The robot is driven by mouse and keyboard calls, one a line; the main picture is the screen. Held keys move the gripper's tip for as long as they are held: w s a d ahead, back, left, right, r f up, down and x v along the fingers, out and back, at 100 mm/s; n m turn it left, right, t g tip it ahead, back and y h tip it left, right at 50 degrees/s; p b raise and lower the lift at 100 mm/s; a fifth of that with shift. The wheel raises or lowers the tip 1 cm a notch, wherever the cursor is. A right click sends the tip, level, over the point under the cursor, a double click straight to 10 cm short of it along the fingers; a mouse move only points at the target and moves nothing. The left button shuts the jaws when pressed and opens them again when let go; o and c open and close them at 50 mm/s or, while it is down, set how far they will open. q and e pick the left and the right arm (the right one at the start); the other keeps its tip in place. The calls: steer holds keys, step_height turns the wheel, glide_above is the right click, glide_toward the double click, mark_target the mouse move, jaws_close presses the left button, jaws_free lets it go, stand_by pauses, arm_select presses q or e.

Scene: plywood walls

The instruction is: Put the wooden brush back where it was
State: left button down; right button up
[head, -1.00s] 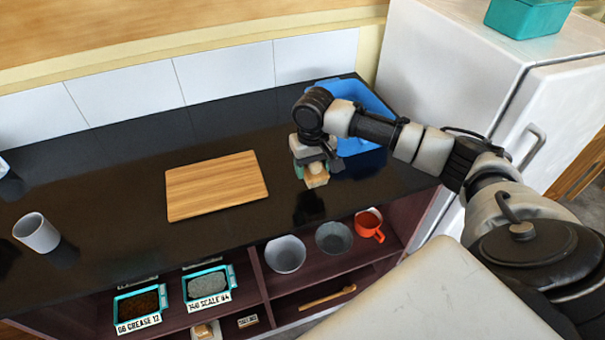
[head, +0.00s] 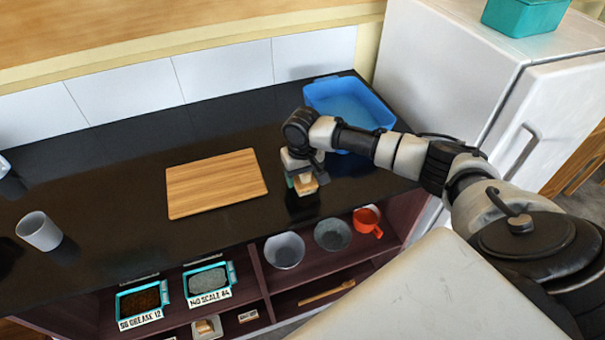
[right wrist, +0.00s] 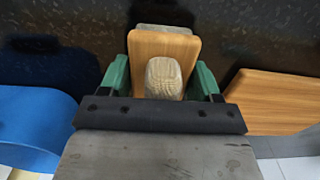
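The wooden brush (head: 306,185) is a small tan block with a paler knob. My right gripper (head: 302,172) is shut on it and holds it over the black counter, right of the cutting board. In the right wrist view the brush's flat wooden back (right wrist: 142,72) and grey-tan knob (right wrist: 165,78) sit between the green fingertips of the right gripper (right wrist: 160,82). A dark reflection shows below the brush; I cannot tell whether it touches the counter. My left gripper is not in view.
A wooden cutting board (head: 215,184) lies left of the brush. A blue tub (head: 350,103) stands behind right, a white mug (head: 38,231) far left. The shelf below holds bowls (head: 284,250), an orange mug (head: 367,219), labelled teal trays (head: 207,284) and a wooden spoon (head: 327,293).

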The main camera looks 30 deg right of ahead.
steer(key=o, duration=0.3)
steer(key=shift+r, duration=0.15)
step_height(320, 180, up, 12)
steer(key=shift+r+b, duration=0.1)
steer(key=shift+b, duration=0.85)
